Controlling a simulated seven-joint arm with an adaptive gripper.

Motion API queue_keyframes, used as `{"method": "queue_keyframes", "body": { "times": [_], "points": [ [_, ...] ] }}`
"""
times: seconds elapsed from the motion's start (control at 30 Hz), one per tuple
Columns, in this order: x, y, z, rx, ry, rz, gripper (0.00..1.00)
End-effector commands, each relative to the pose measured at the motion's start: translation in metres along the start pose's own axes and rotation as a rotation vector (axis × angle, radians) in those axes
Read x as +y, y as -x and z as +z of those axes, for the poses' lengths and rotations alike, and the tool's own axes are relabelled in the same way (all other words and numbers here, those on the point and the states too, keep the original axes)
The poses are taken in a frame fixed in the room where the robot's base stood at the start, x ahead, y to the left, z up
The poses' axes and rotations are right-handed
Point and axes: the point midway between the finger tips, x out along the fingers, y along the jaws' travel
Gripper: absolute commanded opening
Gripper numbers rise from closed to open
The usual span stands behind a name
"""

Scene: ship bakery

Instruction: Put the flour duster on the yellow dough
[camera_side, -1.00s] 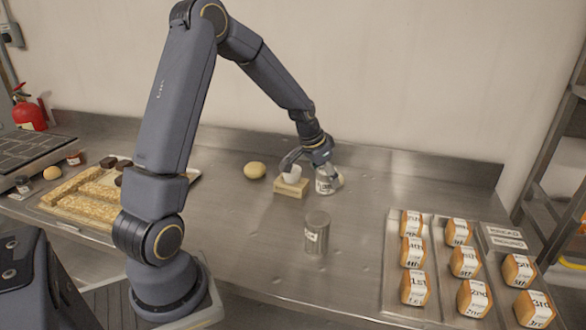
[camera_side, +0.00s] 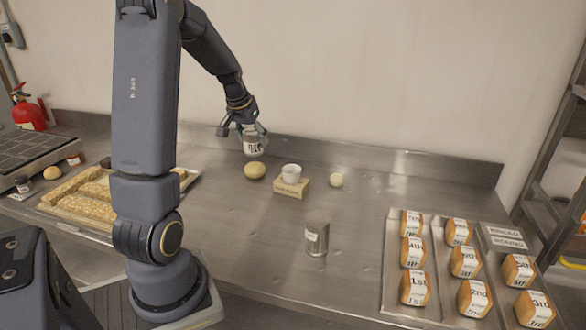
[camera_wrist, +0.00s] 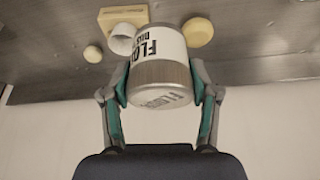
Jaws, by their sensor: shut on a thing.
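The flour duster (camera_side: 255,146) is a clear and metal jar with a white label. It also shows in the wrist view (camera_wrist: 160,85), its label partly readable as "FLOUR". My gripper (camera_side: 241,128) is shut on it, a finger on each side in the wrist view (camera_wrist: 160,92), and holds it above the counter. The yellow dough (camera_side: 254,171) is a round ball on the counter. It lies just below the duster in the side view, with a small gap between them. In the wrist view the yellow dough (camera_wrist: 198,32) is right of the duster.
A white cup (camera_side: 291,170) stands on a wooden block (camera_side: 291,187), with a paler dough ball (camera_side: 336,180) to its right. A metal can (camera_side: 317,238) stands nearer the front. A loaf tray (camera_side: 395,285) is at right and a pastry tray (camera_side: 52,213) at left.

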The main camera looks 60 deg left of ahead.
Motion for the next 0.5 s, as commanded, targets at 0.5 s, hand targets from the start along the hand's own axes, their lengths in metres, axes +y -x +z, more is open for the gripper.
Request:
{"method": "queue_keyframes", "body": {
  "times": [0.5],
  "points": [
    [-0.076, -0.039, -0.037, -0.002, 0.132, -0.054, 0.22]
  ]
}}
